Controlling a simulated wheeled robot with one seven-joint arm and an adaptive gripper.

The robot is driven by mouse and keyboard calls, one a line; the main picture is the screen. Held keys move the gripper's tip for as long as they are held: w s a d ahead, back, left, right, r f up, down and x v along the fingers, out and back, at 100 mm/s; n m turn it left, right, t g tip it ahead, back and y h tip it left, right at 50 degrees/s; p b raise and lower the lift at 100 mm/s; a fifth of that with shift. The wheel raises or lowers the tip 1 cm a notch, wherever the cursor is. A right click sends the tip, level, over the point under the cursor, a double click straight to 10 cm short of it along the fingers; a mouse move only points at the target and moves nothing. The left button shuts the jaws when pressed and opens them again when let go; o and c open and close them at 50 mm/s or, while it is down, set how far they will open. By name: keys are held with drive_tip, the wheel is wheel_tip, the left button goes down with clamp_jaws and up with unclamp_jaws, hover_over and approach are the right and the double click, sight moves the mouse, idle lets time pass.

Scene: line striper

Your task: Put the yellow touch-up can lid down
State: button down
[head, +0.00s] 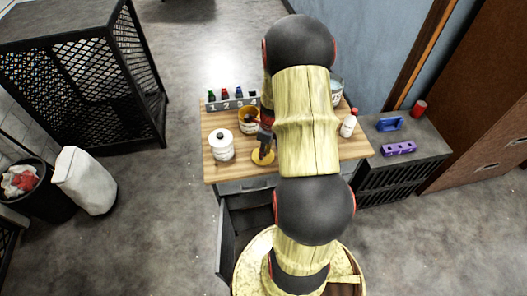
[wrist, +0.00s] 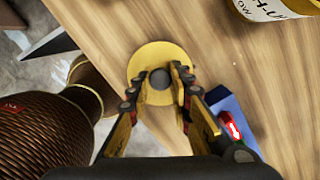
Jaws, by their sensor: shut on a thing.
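The yellow lid (wrist: 148,54) is a flat round disc with a dark round knob (wrist: 160,79) at its middle. In the wrist view my gripper (wrist: 160,82) has its two fingers on either side of the knob, shut on it. In the head view the lid (head: 263,156) shows at the front of the wooden table, below my gripper (head: 265,143). It looks level and at or just above the tabletop; I cannot tell whether it touches. An open yellow can (head: 248,120) stands behind it, and its labelled side shows in the wrist view (wrist: 272,8).
A white lidded can (head: 221,146) stands left of the lid on the wooden table (head: 212,173). A numbered rack (head: 232,104) is at the back. A white bottle (head: 348,124) stands right. The table's front edge is close.

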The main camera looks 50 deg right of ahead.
sight(267, 157)
drive_tip(key=shift+f, duration=0.15)
drive_tip(key=c, duration=1.6)
unclamp_jaws()
drive_tip(key=shift+c, duration=0.2)
wheel_tip(267, 157, up, 12)
drive_tip(key=s+p, duration=0.1)
drive_tip(key=p, duration=0.1)
drive_tip(key=w+a+r+n, duration=0.3)
drive_tip(key=a+r+n, duration=0.3)
drive_tip(key=r, duration=0.2)
drive_tip(key=a+r+n+t+h, duration=0.1)
drive_tip(key=a+r+n+t, duration=0.1)
drive_tip(key=a+r+n, duration=0.85)
drive_tip(key=s+a+r+n, duration=0.2)
drive_tip(key=s+a+n, duration=0.1)
drive_tip(key=a+n, duration=0.2)
drive_tip(key=s+a+r+n+t, duration=0.1)
drive_tip(key=s+a+r+n, duration=0.1)
drive_tip(key=s+a+n, duration=0.2)
drive_tip(key=s+a+r+n+t, duration=0.1)
drive_tip(key=s+a+r+n, duration=0.2)
drive_tip(key=a+n, duration=0.4)
drive_tip(key=shift+s+a+y, duration=0.2)
drive_tip(key=shift+s+y, duration=0.1)
drive_tip(key=shift+s, duration=0.35)
